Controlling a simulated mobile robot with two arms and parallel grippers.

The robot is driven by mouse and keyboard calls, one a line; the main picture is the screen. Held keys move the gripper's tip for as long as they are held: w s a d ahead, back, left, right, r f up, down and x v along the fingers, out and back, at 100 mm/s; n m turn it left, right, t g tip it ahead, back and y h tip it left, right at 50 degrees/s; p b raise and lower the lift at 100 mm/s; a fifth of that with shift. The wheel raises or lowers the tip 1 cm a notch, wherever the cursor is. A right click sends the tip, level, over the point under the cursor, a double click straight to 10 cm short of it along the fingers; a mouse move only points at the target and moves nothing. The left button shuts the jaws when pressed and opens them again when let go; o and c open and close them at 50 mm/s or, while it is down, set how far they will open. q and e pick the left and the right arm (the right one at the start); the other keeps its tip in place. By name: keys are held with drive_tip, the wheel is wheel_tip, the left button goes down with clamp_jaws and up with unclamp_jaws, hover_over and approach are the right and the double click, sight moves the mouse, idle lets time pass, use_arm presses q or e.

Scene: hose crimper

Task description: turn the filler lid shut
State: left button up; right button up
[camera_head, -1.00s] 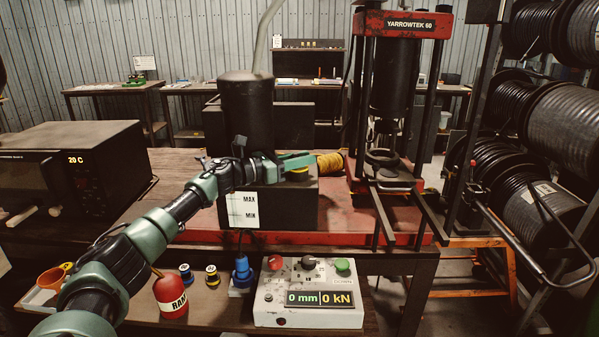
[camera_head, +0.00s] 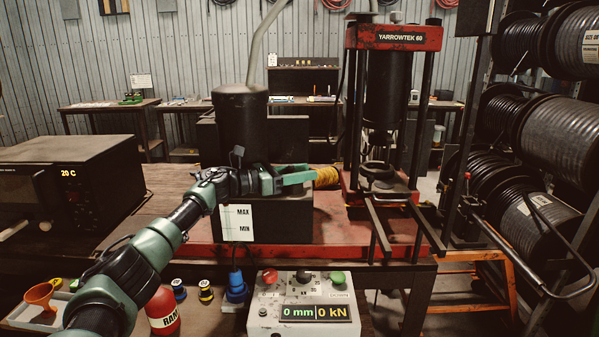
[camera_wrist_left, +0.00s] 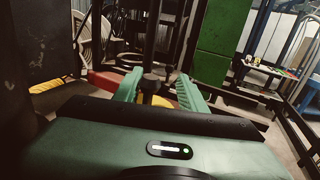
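My left gripper (camera_head: 300,177) has green fingers and is over the top of the dark tank (camera_head: 290,222) with the MAX/MIN label. In the left wrist view its two fingers (camera_wrist_left: 159,84) stand apart. A yellow piece, apparently the filler lid (camera_wrist_left: 166,102), shows low between them; whether the fingers touch it I cannot tell. In the head view the lid is hidden behind the gripper. My right gripper is in neither view.
A tall dark cylinder (camera_head: 241,118) stands behind the gripper. The control box (camera_head: 303,307), a red bottle (camera_head: 162,312) and an orange funnel (camera_head: 42,293) are in front, lower down.

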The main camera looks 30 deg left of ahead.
use_arm(q)
drive_tip(key=shift+a, duration=0.15)
drive_tip(key=shift+s+a, duration=0.15)
drive_tip(key=shift+a, duration=0.15)
drive_tip(key=b+v, duration=0.2)
drive_tip(key=v, duration=0.4)
drive_tip(key=shift+s+f+b, duration=0.1)
drive_tip(key=shift+s+b, duration=0.1)
drive_tip(key=shift+b, duration=0.15)
drive_tip(key=shift+s+a, duration=0.15)
drive_tip(key=shift+s, duration=0.2)
